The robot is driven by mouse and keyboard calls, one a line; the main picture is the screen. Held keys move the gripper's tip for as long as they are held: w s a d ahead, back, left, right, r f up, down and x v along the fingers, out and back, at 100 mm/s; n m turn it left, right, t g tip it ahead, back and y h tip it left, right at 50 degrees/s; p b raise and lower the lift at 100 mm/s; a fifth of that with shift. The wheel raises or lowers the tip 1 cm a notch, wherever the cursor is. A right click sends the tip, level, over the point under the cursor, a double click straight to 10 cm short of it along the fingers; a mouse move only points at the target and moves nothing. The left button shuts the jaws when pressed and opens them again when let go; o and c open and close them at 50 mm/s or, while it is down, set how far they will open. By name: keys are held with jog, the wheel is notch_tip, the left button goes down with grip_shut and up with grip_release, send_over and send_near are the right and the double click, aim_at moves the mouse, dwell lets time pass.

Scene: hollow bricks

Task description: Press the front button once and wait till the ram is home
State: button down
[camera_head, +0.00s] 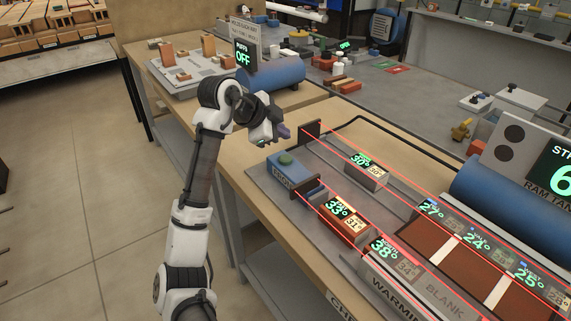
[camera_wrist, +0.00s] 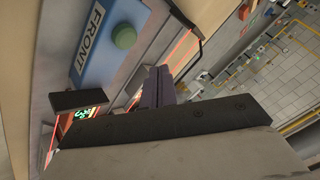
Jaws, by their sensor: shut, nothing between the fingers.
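The front button is a green dome (camera_head: 286,158) on a blue box labelled FRONT (camera_head: 284,172), at the near end of the grey machine bed. In the wrist view the green button (camera_wrist: 123,36) and blue box (camera_wrist: 93,57) are at upper left, with the button showing no contact. My gripper (camera_head: 284,132) is shut and empty, just behind and above the button in the head view. Its purple-grey fingers (camera_wrist: 158,86) also show in the wrist view, to the lower right of the button. I cannot make out the ram for certain.
Dark upright plates (camera_head: 311,131) stand by the bed, with red light lines running along it. Brick blocks with green number displays (camera_head: 345,217) lie on the bed. A blue tank (camera_head: 500,198) labelled RAM TANK is at right. Floor at left is clear.

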aim_at(282, 159)
jog(key=shift+f+b, duration=0.95)
jog(key=shift+f, duration=1.15)
jog(key=shift+f, duration=0.1)
jog(key=shift+f, duration=0.3)
jog(key=shift+f+b, duration=0.55)
dwell(0.8)
jog(key=shift+r, duration=0.1)
jog(key=shift+r+p, duration=0.7)
jog(key=shift+r, duration=0.15)
jog(key=shift+r, duration=0.1)
notch_tip(282, 159, up, 5)
jog(key=p, duration=0.4)
